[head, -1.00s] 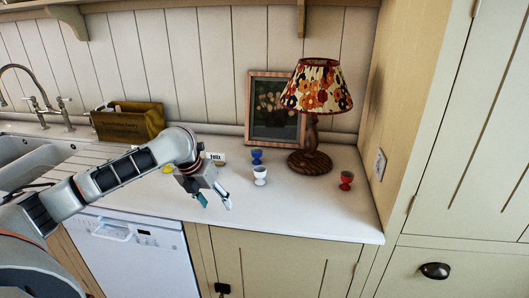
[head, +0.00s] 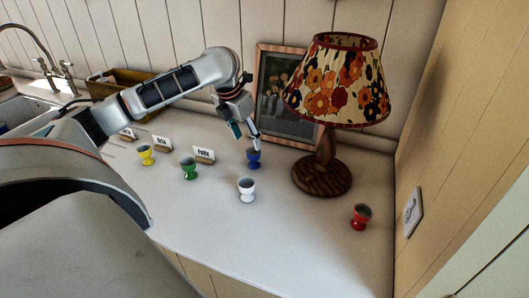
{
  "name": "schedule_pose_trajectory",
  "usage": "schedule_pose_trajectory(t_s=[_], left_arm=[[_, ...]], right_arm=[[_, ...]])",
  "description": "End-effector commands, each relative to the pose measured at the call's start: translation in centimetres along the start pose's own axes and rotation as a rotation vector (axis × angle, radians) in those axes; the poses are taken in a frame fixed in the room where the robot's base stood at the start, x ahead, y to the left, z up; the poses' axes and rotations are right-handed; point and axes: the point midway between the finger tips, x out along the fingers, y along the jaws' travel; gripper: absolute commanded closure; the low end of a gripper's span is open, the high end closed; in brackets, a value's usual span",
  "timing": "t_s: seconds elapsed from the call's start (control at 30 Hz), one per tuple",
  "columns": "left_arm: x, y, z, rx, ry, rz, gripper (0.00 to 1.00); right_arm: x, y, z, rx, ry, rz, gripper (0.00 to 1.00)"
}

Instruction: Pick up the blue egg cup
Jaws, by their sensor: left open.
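The blue egg cup (head: 254,158) stands upright on the white worktop (head: 205,222), in front of the framed picture. My left gripper (head: 246,142) is open and reaches down right at the cup. One fingertip overlaps the cup's rim in the picture; the other is to the left of it. I cannot tell whether the fingers touch the cup. My right gripper is not in view.
A white egg cup (head: 247,189) stands nearer, green (head: 188,168) and yellow (head: 146,155) cups left, a red one (head: 361,216) right. Name cards (head: 204,155) stand behind. A lamp (head: 322,178) and framed picture (head: 284,100) are close to the blue cup. The front worktop is clear.

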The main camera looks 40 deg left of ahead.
Motion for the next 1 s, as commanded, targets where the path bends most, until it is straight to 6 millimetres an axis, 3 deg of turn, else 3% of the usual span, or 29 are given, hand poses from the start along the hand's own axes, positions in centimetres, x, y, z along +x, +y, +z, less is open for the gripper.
schedule_pose_trajectory(t_s=[0.6,0.9,0.93,1.0], left_arm=[[7.0,-0.4,0.5,-0.001,0.001,-0.001,0.48],[7.6,-0.4,0.5,0.001,0.000,0.000,0.48],[7.6,-0.4,0.5,0.001,0.000,0.000,0.50],[7.6,-0.4,0.5,0.001,0.000,0.000,0.68]], right_arm=[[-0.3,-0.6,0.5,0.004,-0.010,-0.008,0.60],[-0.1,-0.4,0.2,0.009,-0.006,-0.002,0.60],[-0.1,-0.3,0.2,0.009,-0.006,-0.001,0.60],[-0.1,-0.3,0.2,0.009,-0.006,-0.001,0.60]])
